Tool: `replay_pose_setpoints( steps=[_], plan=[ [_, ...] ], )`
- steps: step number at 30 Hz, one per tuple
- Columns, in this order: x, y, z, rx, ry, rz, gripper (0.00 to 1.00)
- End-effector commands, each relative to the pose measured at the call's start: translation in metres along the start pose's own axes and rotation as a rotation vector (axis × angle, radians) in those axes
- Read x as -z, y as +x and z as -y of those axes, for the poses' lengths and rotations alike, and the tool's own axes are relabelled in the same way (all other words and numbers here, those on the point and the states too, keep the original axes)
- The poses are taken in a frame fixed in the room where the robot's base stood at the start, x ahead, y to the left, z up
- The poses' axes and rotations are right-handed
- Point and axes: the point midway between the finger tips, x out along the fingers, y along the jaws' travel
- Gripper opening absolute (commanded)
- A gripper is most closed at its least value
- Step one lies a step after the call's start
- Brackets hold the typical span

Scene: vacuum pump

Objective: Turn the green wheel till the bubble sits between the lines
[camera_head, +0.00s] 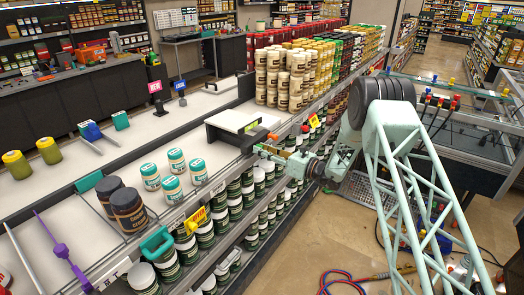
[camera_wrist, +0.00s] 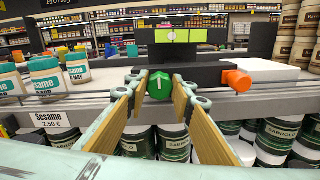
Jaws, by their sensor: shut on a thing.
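The green wheel (camera_wrist: 159,86), with a white mark on its face, sits on the front of a black device (camera_wrist: 208,72) on the shelf edge. My gripper (camera_wrist: 160,84) is shut on the wheel, its two wood-coloured fingers on the wheel's left and right sides. In the head view my gripper (camera_head: 262,150) reaches the front of the device, and the wheel is too small to tell there.
An orange knob (camera_wrist: 237,80) sticks out just right of the wheel. White jars with teal labels (camera_wrist: 46,76) stand to the left on the counter. Dark-green-labelled jars (camera_wrist: 172,142) fill the shelf below. Stacked cream jars (camera_head: 280,80) stand behind the device.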

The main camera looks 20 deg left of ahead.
Motion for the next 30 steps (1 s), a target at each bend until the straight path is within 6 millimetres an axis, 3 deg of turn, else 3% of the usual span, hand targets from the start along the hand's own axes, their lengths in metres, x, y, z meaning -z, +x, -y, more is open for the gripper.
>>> replay_pose_setpoints(
  steps=[14, 30],
  plan=[
    [0.0013, -0.0001, 0.0000, 0.000, -0.066, 0.000, 0.12],
    [0.0034, 0.0000, -0.0005, 0.000, -0.351, 0.001, 0.12]
  ],
)
